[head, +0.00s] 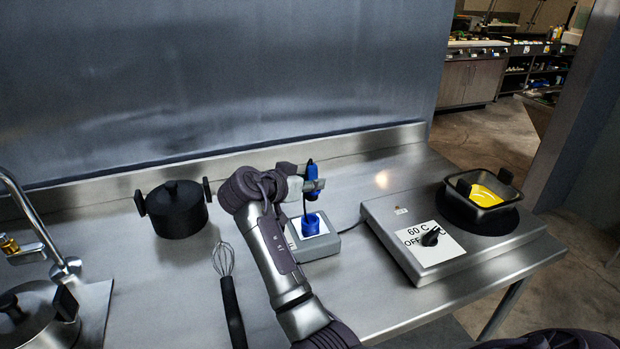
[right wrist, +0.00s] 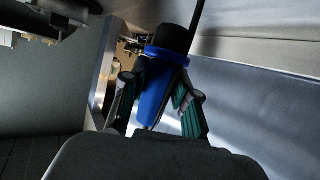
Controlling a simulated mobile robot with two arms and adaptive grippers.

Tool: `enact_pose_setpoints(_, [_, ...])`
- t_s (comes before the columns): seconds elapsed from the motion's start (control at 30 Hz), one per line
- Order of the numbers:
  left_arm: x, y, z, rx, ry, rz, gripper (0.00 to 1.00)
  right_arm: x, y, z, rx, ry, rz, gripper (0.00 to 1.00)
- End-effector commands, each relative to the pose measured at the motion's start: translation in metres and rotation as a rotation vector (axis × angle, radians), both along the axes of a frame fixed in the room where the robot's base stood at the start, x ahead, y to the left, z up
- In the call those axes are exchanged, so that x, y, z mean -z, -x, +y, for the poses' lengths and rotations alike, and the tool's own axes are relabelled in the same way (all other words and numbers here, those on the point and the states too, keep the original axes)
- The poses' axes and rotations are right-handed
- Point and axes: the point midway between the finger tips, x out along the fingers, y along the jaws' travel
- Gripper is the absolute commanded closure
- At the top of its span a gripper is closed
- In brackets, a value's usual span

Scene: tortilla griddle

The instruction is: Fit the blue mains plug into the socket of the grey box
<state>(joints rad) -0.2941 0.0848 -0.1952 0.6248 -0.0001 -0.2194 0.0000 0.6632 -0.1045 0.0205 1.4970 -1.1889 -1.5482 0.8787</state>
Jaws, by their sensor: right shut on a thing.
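The blue mains plug (head: 312,180) is upright in the head view, held above the grey box. It also shows in the right wrist view (right wrist: 158,88), with its black end and cable at the top. My right gripper (head: 314,186) is shut on it; both fingers (right wrist: 152,100) flank the blue body. The grey box (head: 322,247) sits on the steel counter below. Its blue socket (head: 311,224) stands on a white label on top, beneath the plug with a visible gap. My arm hides the left part of the box. My left gripper is not in view.
A hot plate (head: 455,254) with a dial carries a square pan (head: 488,198) with yellow contents, right of the box. A black pot (head: 177,213) and a whisk (head: 230,295) lie left of my arm. A sink tap (head: 40,230) is far left. A wall closes the back.

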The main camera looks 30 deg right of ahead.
Motion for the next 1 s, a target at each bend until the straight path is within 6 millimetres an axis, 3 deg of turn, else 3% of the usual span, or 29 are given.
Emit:
enact_pose_setpoints(0.53, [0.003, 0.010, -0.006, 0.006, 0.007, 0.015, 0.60, -0.002, 0.000, 0.004, 0.017, -0.002, -0.006, 1.00])
enact_pose_setpoints(1.0, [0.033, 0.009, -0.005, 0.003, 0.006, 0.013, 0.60, 0.038, -0.001, 0.003, 0.016, -0.001, -0.004, 1.00])
